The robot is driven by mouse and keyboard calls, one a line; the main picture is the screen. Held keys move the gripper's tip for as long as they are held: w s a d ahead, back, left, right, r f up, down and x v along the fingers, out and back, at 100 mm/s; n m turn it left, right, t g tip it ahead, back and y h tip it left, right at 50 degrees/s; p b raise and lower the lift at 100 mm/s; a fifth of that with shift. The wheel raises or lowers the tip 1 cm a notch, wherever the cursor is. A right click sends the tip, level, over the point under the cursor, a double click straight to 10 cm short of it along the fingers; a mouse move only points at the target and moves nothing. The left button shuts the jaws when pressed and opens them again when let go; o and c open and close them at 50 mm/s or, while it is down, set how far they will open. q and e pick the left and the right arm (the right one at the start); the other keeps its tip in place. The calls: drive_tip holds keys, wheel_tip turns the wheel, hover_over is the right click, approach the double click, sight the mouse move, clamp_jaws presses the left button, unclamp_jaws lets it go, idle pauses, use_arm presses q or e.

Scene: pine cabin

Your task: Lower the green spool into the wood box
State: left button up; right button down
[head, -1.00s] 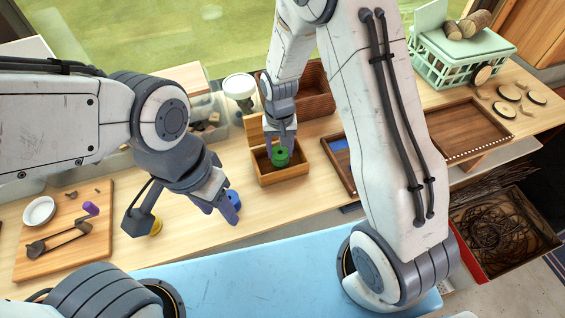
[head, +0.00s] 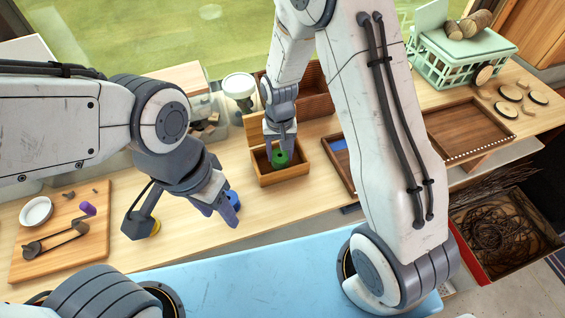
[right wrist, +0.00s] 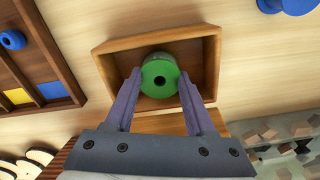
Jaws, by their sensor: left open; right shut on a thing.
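The green spool (right wrist: 159,79) is between the fingertips of my right gripper (right wrist: 160,88), which is shut on it. In the head view the green spool (head: 279,158) is within the outline of the open wood box (head: 282,179), low between its walls. I cannot tell whether the spool touches the box floor. The right wrist view also shows the wood box (right wrist: 103,70) around the spool, with bare floor beside it. My left gripper (head: 221,214) is open and empty over the table, by a blue spool (head: 233,199).
A dark wooden compartment tray (head: 338,172) lies right of the box. A wicker basket (head: 318,104) and a white-lidded jar (head: 239,87) stand behind it. A cutting board (head: 62,245) with a white bowl is at the left. A mint crate (head: 455,68) stands at the back right.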

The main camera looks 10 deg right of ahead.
drive_tip(key=shift+f+b, duration=0.3)
drive_tip(key=shift+f, duration=0.2)
drive_tip(key=shift+c, duration=0.8)
unclamp_jaws()
wheel_tip(320, 180, up, 11)
drive_tip(key=b, duration=0.3)
drive_tip(key=shift+s+f, duration=0.15)
drive_tip(key=s+a+f+n+b, duration=0.1)
drive_tip(key=s+a+n+b, duration=0.1)
drive_tip(key=s, duration=0.5)
drive_tip(key=s+a+f+n+b, duration=0.2)
drive_tip(key=s+n+b, duration=0.2)
drive_tip(key=s, duration=0.3)
drive_tip(key=s+a+f+n+y+b, duration=0.1)
drive_tip(key=s+a+f+n+b, duration=0.1)
drive_tip(key=s, duration=0.5)
drive_tip(key=shift+s+n+b, duration=0.3)
drive_tip(key=shift+n+b, duration=0.2)
drive_tip(key=shift+b, duration=0.05)
